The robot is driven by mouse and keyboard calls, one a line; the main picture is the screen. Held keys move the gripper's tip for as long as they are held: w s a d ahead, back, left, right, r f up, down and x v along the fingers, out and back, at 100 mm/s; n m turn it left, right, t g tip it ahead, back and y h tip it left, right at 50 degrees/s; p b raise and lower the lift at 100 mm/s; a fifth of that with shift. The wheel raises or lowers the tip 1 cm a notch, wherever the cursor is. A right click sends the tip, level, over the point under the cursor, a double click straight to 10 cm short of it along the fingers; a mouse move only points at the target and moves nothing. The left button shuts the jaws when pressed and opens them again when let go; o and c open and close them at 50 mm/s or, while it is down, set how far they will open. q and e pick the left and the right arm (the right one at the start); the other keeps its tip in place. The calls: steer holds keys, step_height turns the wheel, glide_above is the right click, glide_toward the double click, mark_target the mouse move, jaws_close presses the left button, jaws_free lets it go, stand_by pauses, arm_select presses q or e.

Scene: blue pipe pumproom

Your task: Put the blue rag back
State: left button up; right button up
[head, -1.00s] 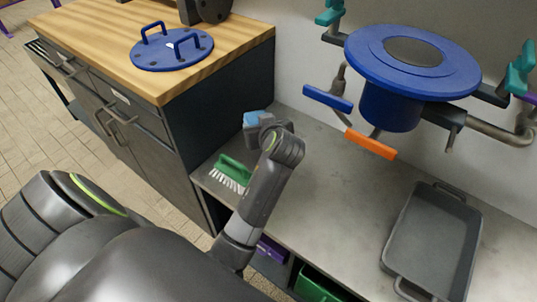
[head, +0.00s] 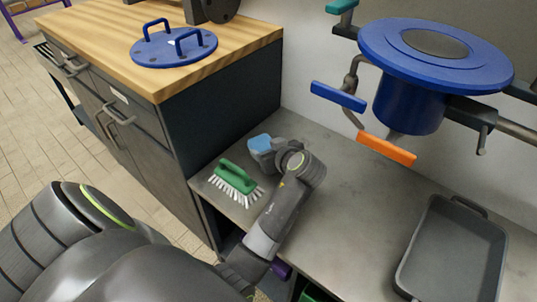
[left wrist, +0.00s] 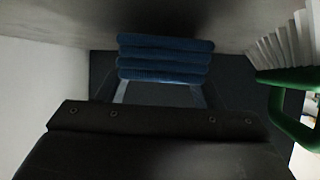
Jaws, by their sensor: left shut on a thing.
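The blue rag (head: 260,142) shows as a small light-blue patch at the tip of my left gripper (head: 257,149), over the grey bench near the wooden-topped cabinet. In the left wrist view the rag (left wrist: 165,60) is a dark-blue folded stack between the two fingers. My left gripper (left wrist: 160,92) is shut on it. I cannot tell whether the rag touches the bench. My right gripper is not in view.
A green brush (head: 236,178) lies on the bench (head: 340,190) just left of my left gripper. A grey tray (head: 455,250) sits at the right. A blue flanged pipe (head: 410,100) with orange and blue handles hangs above. The cabinet (head: 225,110) stands at the left.

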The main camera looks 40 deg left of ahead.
arm_select(q)
steer(key=shift+f, duration=0.6)
steer(key=o, duration=1)
steer(key=shift+c, duration=0.2)
steer(key=shift+r, duration=0.15)
